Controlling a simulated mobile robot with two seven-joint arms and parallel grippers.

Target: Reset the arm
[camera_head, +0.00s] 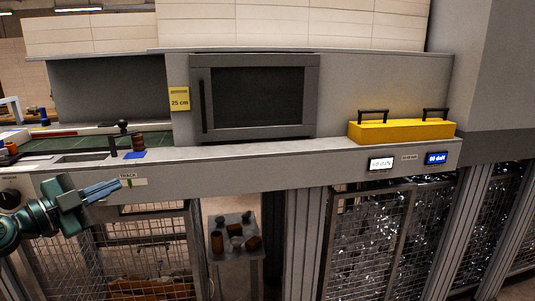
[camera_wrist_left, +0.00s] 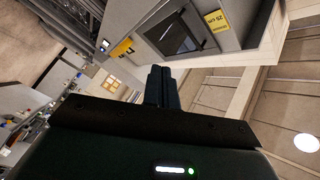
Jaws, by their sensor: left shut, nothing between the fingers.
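My left gripper (camera_head: 103,191) comes in from the left in the head view, in front of the counter's front panel and near a small "TRACK" label (camera_head: 132,181). Its two fingers are together with nothing between them. The left wrist view shows the same closed fingers (camera_wrist_left: 161,86) pointing away from the wrist, clear of any object. My right gripper is not in either view.
A grey counter (camera_head: 300,158) runs across the scene. It carries a dark-windowed cabinet (camera_head: 257,97) and a yellow case with two handles (camera_head: 402,131). Wire-mesh cages (camera_head: 150,250) stand below. A small table (camera_head: 236,258) with several items sits between them.

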